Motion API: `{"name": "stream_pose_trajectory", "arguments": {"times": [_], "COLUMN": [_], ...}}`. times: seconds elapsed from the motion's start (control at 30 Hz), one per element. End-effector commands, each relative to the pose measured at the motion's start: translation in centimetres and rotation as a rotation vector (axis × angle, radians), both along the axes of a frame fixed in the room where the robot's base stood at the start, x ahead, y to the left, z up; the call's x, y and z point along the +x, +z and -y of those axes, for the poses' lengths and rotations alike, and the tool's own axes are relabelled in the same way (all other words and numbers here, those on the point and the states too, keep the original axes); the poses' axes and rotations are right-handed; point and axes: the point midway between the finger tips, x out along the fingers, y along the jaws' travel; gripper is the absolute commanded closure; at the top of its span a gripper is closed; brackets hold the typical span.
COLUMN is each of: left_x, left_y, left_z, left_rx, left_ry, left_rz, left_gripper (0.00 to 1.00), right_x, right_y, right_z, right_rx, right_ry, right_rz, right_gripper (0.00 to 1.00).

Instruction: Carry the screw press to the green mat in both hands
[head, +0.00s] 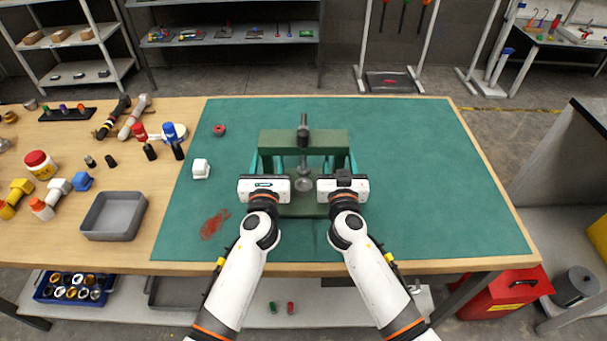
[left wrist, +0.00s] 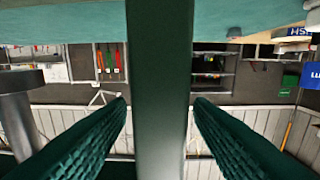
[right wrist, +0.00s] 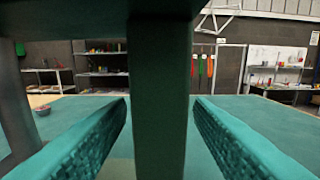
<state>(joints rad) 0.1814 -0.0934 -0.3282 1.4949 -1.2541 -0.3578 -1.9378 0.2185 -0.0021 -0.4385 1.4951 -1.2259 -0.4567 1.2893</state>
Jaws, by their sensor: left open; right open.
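The dark green screw press (head: 335,139) is upright over the green mat (head: 430,160), at the near middle. It has a crossbeam on two posts, with a grey screw and a round pressing plate in the centre. Its base shows between my wrists and appears to rest on the mat. My left gripper (head: 266,163) is open around the left post, which stands between its teal fingers in the left wrist view (left wrist: 160,90). My right gripper (head: 340,163) is open around the right post, also between the fingers in the right wrist view (right wrist: 160,90). Gaps show beside both posts.
A grey tray (head: 114,216) and several tools and bottles crowd the bare wood at left. The mat's right side is clear.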

Motion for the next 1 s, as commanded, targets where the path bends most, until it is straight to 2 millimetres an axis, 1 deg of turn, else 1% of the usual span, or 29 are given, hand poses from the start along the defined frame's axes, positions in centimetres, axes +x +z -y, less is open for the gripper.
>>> {"name": "stream_pose_trajectory", "arguments": {"times": [0.1, 0.17, 0.3, 0.4, 1.0], "left_x": [-0.01, -0.02, -0.03, -0.03, -0.04], "left_y": [0.01, 0.01, 0.01, 0.01, -0.01], "left_z": [0.0, 0.0, 0.0, 0.0, 0.0], "left_rx": [0.0, 0.0, 0.0, 0.0, 0.0], "left_ry": [0.0, 0.0, 0.0, 0.0, 0.0], "left_rz": [0.0, 0.0, 0.0, 0.0, 0.0], "left_gripper": [0.53, 0.63, 0.85, 1.0, 1.0], "right_x": [-0.02, -0.03, -0.04, -0.04, -0.05], "right_y": [-0.01, -0.01, -0.02, -0.02, -0.04], "right_z": [-0.01, -0.01, -0.02, -0.01, -0.01], "right_rx": [0.0, 0.0, 0.0, 0.0, 0.0], "right_ry": [0.0, 0.0, 0.0, 0.0, 0.0], "right_rz": [0.0, 0.0, 0.0, 0.0, -0.001], "right_gripper": [0.53, 0.63, 0.85, 1.0, 1.0]}}
